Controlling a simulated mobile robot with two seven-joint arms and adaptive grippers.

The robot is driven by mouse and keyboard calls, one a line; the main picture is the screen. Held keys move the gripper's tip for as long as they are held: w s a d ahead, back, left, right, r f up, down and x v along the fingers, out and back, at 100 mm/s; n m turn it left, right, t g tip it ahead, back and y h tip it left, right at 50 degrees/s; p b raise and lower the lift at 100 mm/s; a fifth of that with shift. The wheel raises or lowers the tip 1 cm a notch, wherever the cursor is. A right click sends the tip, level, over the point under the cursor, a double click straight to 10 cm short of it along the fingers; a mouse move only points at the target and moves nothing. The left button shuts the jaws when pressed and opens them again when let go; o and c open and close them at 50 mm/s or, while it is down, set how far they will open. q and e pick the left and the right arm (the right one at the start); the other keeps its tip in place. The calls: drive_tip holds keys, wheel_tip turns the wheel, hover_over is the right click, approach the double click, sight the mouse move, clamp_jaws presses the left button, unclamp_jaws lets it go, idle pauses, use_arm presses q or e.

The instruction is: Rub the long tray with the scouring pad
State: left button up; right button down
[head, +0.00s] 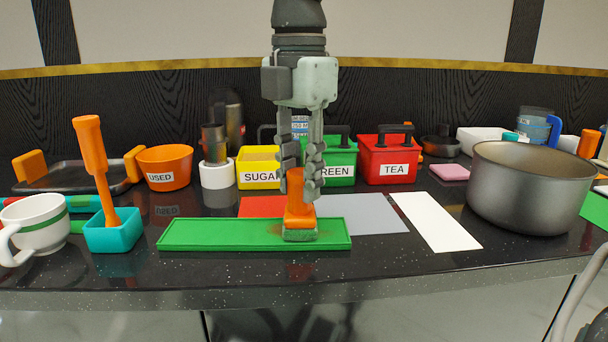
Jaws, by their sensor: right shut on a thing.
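The long tray (205,236) is a shallow green tray lying near the counter's front edge, left of centre. The scouring pad (300,236) is a grey-green block under an upright orange handle (299,208). It stands over the right half of the tray and appears to rest on its floor. My right gripper (299,180) comes down from above, its fingers shut on the orange handle. A faint brownish patch shows on the tray beside the pad. My left gripper is out of view.
Orange, grey and white mats (436,221) lie behind and right of the tray. A large pot (525,190) stands at right. A teal holder (113,234) with an orange-handled tool and a cup (38,224) stand at left. Labelled boxes (388,157) line the back.

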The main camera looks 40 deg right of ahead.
drive_tip(key=shift+w+a+p, duration=0.15)
drive_tip(key=shift+w+a, duration=0.3)
drive_tip(key=shift+a, duration=0.2)
drive_tip(key=shift+w+a+p, duration=0.15)
drive_tip(key=shift+w+a, duration=0.3)
drive_tip(key=shift+a, duration=0.15)
drive_tip(key=shift+d, duration=0.1)
drive_tip(key=shift+s+d+f+b, duration=0.1)
drive_tip(key=shift+s+d+b, duration=0.45)
drive_tip(key=shift+s+d, duration=0.4)
drive_tip(key=shift+d, duration=0.2)
drive_tip(key=shift+d, duration=0.1)
drive_tip(key=shift+s+d, duration=0.45)
drive_tip(key=shift+d, duration=0.2)
drive_tip(key=shift+s+d, duration=0.45)
drive_tip(key=shift+d, duration=0.15)
drive_tip(key=shift+a, duration=0.1)
